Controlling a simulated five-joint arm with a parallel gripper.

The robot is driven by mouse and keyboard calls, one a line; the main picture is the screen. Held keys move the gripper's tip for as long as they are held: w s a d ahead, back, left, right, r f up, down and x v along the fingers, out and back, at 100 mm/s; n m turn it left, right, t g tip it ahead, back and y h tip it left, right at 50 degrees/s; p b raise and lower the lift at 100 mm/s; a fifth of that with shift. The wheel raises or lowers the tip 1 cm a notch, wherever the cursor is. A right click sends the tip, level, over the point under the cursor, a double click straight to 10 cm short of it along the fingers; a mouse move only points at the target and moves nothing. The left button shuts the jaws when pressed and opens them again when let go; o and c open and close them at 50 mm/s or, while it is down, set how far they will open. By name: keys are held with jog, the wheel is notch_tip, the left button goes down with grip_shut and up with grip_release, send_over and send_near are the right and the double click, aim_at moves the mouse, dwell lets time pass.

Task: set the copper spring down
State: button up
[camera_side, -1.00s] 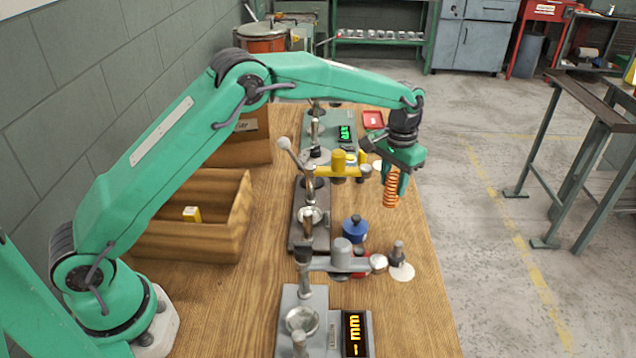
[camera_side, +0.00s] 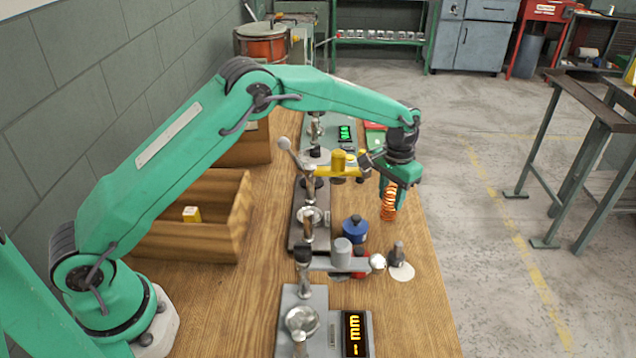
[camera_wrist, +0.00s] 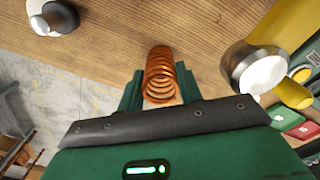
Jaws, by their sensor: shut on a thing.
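The copper spring (camera_side: 389,203) is upright between the fingers of my gripper (camera_side: 390,190) in the side view, near the right edge of the wooden bench. It also shows in the wrist view (camera_wrist: 161,75), end-on and tilted, between the two green fingers (camera_wrist: 160,92) of my gripper. My gripper is shut on it. The side view does not clearly show whether the spring's lower end touches the bench. In the wrist view the bench top lies beyond it.
A yellow arm (camera_side: 338,165) with a silver tip stands close left of my gripper. A grey machine (camera_side: 343,255) with a display (camera_side: 355,333) is nearer the camera. A blue knob (camera_side: 355,228) and a white disc (camera_side: 402,271) are nearby. Bench (camera_side: 425,310) is clear at front right.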

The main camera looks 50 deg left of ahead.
jog(key=o, duration=1.1)
jog(key=shift+f, duration=0.1)
jog(key=shift+c, duration=0.2)
notch_tip(320, 180, up, 12)
jog(key=shift+r, duration=0.2)
